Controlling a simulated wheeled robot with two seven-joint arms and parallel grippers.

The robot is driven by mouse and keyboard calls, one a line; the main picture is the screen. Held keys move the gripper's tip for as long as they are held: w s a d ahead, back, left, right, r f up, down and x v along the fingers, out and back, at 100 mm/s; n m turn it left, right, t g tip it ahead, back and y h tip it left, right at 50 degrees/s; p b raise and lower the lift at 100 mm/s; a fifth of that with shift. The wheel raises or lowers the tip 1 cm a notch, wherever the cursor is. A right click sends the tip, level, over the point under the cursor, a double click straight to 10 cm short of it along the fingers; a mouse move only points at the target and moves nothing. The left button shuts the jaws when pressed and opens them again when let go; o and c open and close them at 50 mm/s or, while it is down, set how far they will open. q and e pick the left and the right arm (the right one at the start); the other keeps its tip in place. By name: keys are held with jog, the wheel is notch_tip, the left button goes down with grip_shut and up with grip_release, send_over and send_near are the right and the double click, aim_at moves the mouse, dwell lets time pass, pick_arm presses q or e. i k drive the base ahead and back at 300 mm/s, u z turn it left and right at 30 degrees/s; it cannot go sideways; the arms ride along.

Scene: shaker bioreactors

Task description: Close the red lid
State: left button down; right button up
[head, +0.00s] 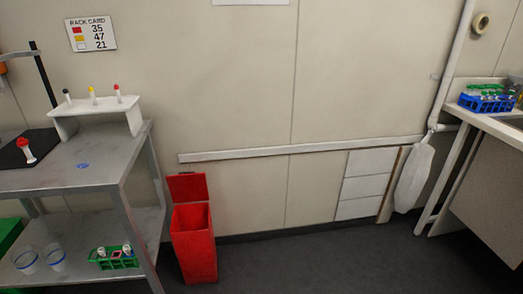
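A tall red bin (194,250) stands on the floor against the wall, just right of the grey metal table. Its red lid (187,187) is open and stands up at the back of the bin, leaning toward the wall. The bin's open top faces up, and its contents cannot be made out. Neither of my grippers shows in the head view.
The metal table (85,170) on the left holds a white rack (95,112) with several capped tubes and a red-capped tube (25,150). A right-hand counter (505,125) holds a blue rack (487,103). The floor (320,265) between is clear.

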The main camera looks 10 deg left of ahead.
aim_at(191, 186)
jog(key=u, duration=0.05)
jog(key=i, duration=1.8)
jog(key=u, duration=0.7)
